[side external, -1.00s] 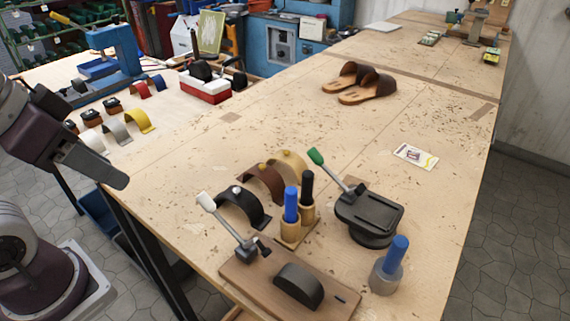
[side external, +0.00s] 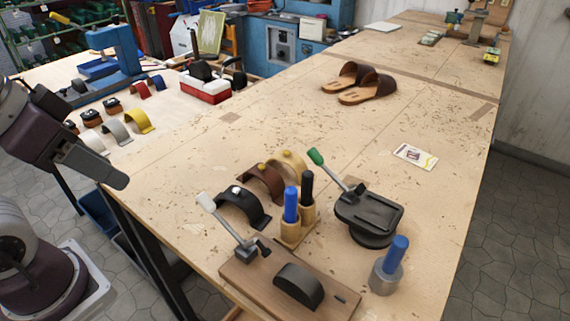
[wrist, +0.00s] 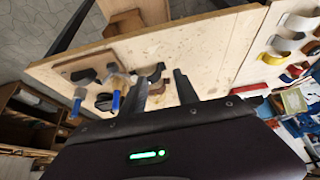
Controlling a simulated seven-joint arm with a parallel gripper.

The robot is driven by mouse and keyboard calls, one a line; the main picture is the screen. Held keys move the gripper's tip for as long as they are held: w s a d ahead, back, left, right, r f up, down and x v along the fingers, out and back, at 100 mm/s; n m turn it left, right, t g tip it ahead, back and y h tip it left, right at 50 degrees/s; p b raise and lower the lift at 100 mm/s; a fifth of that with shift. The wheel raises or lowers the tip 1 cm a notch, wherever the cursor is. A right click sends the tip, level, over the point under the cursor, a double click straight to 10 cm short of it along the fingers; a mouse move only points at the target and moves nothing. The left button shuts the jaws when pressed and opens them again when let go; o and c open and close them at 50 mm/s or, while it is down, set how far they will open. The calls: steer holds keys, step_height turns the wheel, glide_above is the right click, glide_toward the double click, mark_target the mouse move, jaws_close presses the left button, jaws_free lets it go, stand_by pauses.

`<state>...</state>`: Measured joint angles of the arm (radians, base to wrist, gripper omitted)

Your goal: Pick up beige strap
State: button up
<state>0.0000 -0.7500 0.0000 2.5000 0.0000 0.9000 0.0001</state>
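The beige strap (side external: 291,164) is an arched band with a small knob on top. It stands on the wooden bench behind a brown strap (side external: 263,182) and a black strap (side external: 243,206), partly covered by the brown one. My gripper (side external: 118,180) is at the left in the side external view, above the bench's left edge and well apart from the straps. In the wrist view my gripper (wrist: 160,76) has its two fingers spread with nothing held between them.
A holder with blue and black tools (side external: 297,225) stands close to the straps. A lever press (side external: 365,215), a wooden board with a lever (side external: 290,280) and a blue-handled tool (side external: 388,266) are nearby. Brown sandals (side external: 358,83) lie farther back. The middle of the bench is largely clear.

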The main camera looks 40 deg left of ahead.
steer(key=o, duration=0.5)
steer(key=w+d+r+n+g, duration=0.1)
steer(key=w+r+n, duration=0.15)
steer(key=w, duration=0.35)
steer(key=w+d+r+n+g, duration=0.1)
steer(key=w+r+n, duration=0.1)
steer(key=w+n, duration=0.3)
steer(key=n+g, duration=0.4)
steer(key=n, duration=0.7)
glide_above(286, 151)
steer(key=d, duration=0.1)
step_height(286, 151, down, 13)
steer(key=shift+w+d+f, duration=0.1)
steer(key=shift+d, duration=0.05)
steer(key=f, duration=0.3)
steer(key=a+f, duration=0.1)
steer(key=f, duration=0.2)
steer(key=shift+a+f, duration=0.2)
steer(key=shift+f, duration=0.5)
